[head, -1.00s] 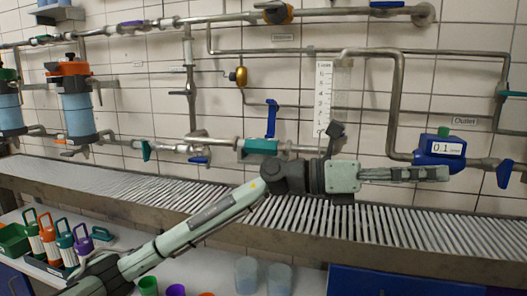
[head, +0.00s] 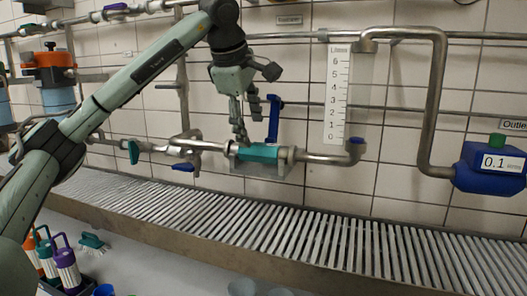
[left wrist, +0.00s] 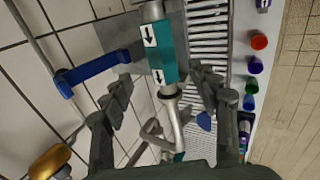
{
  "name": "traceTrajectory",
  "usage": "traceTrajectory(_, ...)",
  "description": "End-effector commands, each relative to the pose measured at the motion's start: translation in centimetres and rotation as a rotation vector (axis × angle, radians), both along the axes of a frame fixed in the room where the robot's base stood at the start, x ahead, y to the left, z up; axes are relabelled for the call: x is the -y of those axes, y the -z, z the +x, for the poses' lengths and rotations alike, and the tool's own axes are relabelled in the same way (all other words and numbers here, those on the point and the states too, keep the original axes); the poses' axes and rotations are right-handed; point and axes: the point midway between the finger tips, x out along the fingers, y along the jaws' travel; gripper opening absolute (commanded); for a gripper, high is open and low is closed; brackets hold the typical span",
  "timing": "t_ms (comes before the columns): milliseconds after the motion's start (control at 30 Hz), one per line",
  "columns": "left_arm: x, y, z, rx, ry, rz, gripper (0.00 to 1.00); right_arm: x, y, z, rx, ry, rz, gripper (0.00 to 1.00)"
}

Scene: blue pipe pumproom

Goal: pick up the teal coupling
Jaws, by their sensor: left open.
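In the left wrist view the coupling (left wrist: 160,50) shows white labels with black arrows. My left gripper (head: 247,128) is open and points down just above the coupling's left part. In the left wrist view my gripper's fingers (left wrist: 162,82) stand apart on either side of the coupling's line, and it lies between and beyond them. I cannot tell whether a finger touches it. My right gripper is not in view.
A blue lever (head: 273,120) stands up right behind the coupling, close to my fingers. A scale (head: 337,95) and a blue meter (head: 490,168) are to the right. A slatted grey channel (head: 240,220) runs below. Coloured bottles (head: 65,265) stand at lower left.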

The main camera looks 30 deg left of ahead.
Motion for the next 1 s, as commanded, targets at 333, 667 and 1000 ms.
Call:
traceTrajectory(333, 0.0, 4.3, 2.2, -0.004, 0.000, -0.002, 0.60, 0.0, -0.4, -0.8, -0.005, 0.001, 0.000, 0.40)
traceTrajectory(667, -0.2, 5.7, 3.1, 0.001, 0.000, -0.002, 0.60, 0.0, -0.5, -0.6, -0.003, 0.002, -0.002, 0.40)
traceTrajectory(1000, -0.1, 5.7, 3.1, 0.001, 0.001, -0.003, 0.28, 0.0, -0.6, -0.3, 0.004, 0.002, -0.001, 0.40)
